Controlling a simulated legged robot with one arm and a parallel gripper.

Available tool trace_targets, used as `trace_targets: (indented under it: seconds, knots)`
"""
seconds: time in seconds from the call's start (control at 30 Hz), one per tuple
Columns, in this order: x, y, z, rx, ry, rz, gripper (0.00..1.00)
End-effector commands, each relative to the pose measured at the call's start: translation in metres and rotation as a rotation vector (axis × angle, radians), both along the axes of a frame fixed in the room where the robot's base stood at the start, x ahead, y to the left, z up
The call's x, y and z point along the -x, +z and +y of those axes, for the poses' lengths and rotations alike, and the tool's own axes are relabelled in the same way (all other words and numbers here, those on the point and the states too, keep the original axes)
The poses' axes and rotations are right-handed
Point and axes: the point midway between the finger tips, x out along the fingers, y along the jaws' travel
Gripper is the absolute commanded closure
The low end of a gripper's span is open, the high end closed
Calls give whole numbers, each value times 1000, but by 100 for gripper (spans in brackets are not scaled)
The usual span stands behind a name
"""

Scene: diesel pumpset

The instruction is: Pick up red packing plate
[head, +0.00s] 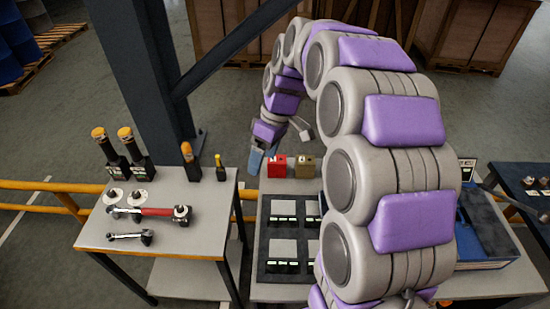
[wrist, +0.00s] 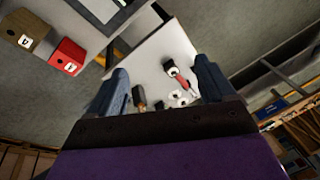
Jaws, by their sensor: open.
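A small red block with a white label (head: 277,167), which I take to be the red packing plate, stands on the back of the middle table, beside a tan block (head: 304,166). In the wrist view the red block (wrist: 67,57) is at the upper left, outside my fingers. My gripper (head: 256,161) is just left of the red block in the head view, apart from it as far as I can tell. In the wrist view my gripper (wrist: 159,84) has its fingers spread, with no object held between them.
A black tray (head: 264,238) with grey panels lies in front of the blocks. The left table (head: 95,232) holds wrenches, discs and orange-topped tools. A blue box (head: 484,235) stands right of my arm. A dark steel post (head: 140,75) rises behind the left table.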

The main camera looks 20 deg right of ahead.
Motion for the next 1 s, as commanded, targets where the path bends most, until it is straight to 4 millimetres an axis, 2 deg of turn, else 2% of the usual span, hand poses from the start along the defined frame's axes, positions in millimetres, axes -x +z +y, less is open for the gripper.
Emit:
trace_targets:
  seconds: [0.03,0.2,0.4,0.5,0.6,0.8,1.0]
  knots:
    - [-20,0,-14,-17,23,-21,17]
    - [-75,-10,-60,-60,130,-106,17]
    - [-126,-29,-113,-75,251,-207,17]
    - [-143,-39,-133,-68,305,-250,17]
    - [-155,-48,-148,-56,349,-282,17]
    - [-165,-58,-167,-44,395,-314,17]
    - [-168,-74,-170,-51,399,-318,17]
